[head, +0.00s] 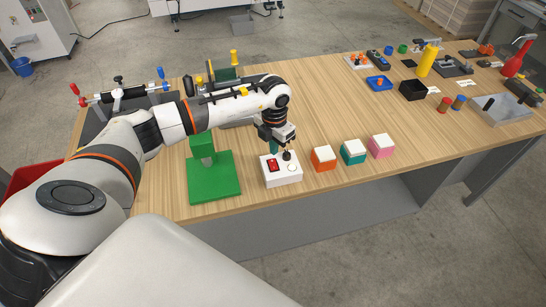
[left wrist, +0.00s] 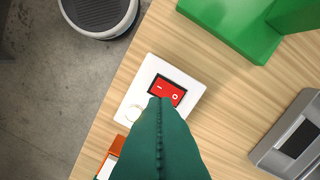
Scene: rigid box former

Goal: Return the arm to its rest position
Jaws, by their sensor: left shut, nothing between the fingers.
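My left arm reaches in from the left in the head view and bends down over the table. Its gripper (head: 275,147) hangs just above a white switch box (head: 282,179) with a red rocker switch (head: 273,165). In the left wrist view the teal fingers (left wrist: 160,112) are together with nothing between them. They overlap the lower edge of the red rocker (left wrist: 166,90) and hide part of the white box (left wrist: 178,68). Whether the fingertips touch the box I cannot tell. My right gripper is not in view.
A green stand (head: 213,180) is left of the switch box. Orange (head: 323,158), teal (head: 353,152) and pink (head: 380,146) white-topped blocks stand to its right. A grey fixture with red and blue knobs (head: 122,97) is at the left. The table middle is clear.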

